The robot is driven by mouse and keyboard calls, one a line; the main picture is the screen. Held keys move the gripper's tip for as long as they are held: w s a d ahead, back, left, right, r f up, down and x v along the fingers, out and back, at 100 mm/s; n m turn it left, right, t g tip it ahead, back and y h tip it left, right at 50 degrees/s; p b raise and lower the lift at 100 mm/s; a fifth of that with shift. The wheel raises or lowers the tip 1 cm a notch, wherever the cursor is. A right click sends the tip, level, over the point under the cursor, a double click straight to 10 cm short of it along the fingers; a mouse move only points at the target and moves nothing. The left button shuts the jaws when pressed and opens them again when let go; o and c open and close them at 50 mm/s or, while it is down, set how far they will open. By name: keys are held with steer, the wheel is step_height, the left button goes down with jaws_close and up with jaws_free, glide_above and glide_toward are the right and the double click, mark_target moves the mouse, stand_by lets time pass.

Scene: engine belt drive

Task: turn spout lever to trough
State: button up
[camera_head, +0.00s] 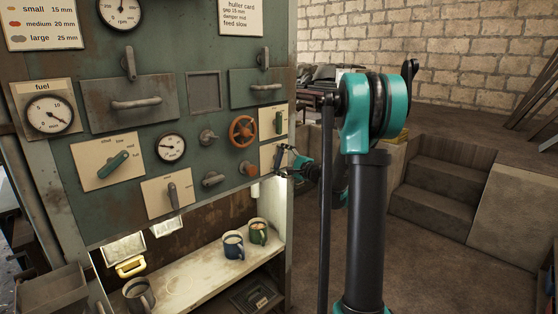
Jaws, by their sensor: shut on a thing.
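My gripper (283,164) is at the right edge of the green machine panel, at a small cream plate (265,157) below the red handwheel. It is shut on a small dark lever (278,154) on that plate, which I take to be the spout lever. The fingers hide much of the lever, and the plate's marks are too small to read, so I cannot tell which setting it points at. The trough is not clearly identifiable in this view.
The red handwheel (243,130), a grey lever (172,195) and a green lever (112,164) stick out of the panel to the left. Open floor and steps (440,185) lie right.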

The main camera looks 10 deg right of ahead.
steer(key=shift+n, duration=2.3)
steer(key=o, duration=1.2)
steer(key=shift+c, duration=0.2)
steer(key=v, duration=1.2)
